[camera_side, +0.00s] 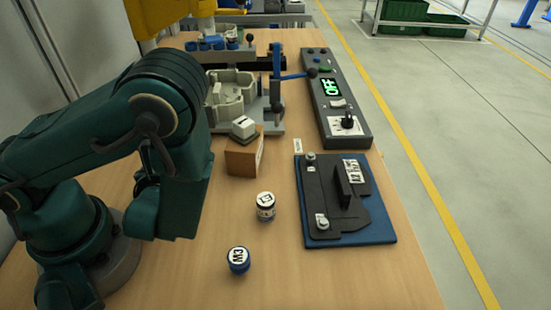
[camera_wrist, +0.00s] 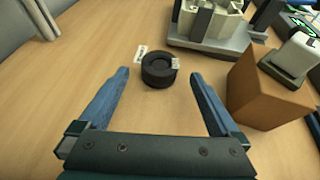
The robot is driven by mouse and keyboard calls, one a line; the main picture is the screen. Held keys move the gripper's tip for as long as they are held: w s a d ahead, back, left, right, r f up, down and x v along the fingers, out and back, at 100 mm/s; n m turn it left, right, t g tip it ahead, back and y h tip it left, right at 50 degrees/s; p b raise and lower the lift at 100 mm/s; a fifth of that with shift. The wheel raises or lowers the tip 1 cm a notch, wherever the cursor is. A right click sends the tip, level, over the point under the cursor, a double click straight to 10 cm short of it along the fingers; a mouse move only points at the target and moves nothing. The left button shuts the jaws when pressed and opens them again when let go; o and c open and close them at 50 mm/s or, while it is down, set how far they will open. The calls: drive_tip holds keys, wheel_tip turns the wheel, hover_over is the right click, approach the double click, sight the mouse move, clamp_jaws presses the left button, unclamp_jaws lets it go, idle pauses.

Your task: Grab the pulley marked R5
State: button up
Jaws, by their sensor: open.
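A black round pulley (camera_wrist: 158,69) stands on the wooden table in the wrist view, with a small white tag at its upper right edge. The writing on the tag is too small to read, so I cannot confirm R5. My gripper (camera_wrist: 160,78) is open and empty, with its two blue fingers reaching forward on either side, just nearer than the pulley. The pulley lies roughly centred between the fingers; no finger clearly touches it. In the side view, my arm hides the gripper and the pulley.
A brown block (camera_wrist: 262,92) stands close to the right finger. A white label (camera_wrist: 140,52) lies left of the pulley, and a pale casting (camera_wrist: 212,20) sits beyond. The side view shows two labelled round pieces (camera_side: 265,207) (camera_side: 238,260), a blue board (camera_side: 372,232) and a control box (camera_side: 338,125).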

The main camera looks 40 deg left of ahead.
drive_tip(key=shift+x, duration=2.55)
clamp_jaws()
drive_tip(key=shift+r, duration=0.2)
